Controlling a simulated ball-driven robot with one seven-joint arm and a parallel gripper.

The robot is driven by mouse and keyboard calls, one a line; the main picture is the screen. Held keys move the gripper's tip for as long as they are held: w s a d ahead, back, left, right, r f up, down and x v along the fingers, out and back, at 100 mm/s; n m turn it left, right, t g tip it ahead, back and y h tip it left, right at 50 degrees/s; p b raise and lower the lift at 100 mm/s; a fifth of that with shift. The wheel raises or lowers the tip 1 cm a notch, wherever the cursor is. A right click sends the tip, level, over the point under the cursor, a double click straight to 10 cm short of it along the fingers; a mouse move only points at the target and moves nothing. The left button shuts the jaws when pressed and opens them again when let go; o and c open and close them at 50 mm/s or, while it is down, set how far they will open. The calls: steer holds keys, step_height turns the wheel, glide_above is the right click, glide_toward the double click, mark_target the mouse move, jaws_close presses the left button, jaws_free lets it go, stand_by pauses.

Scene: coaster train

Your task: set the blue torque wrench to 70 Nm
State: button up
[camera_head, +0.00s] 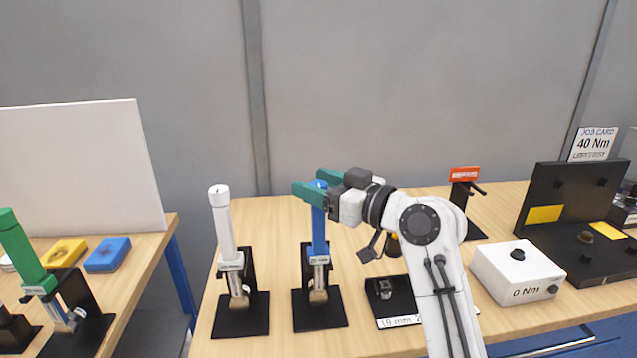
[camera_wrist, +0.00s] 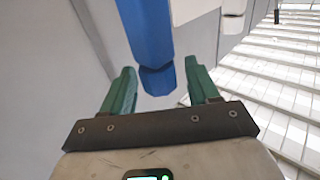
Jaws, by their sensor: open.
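The blue torque wrench (camera_head: 319,235) stands upright in a black stand (camera_head: 321,318) on the wooden table, its blue handle upward. Its small label is too small to read surely. My gripper (camera_head: 312,190) is at the top of the blue handle, with its green fingers to either side. In the wrist view the blue handle (camera_wrist: 145,35) and its blue end piece lie between the green fingers (camera_wrist: 160,75). Gaps show on both sides of the end piece, so the fingers are open around it and not clamped. The handle's scale cannot be seen.
A white wrench (camera_head: 223,225) stands close to the left, and a green wrench (camera_head: 22,250) stands on the left table. A white box (camera_head: 517,270) reads "0 Nm". A job card (camera_head: 592,144) reads "40 Nm". A red-topped stand (camera_head: 465,174) is behind my arm.

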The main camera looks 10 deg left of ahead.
steer(key=c, duration=1)
steer(key=shift+o, duration=0.2)
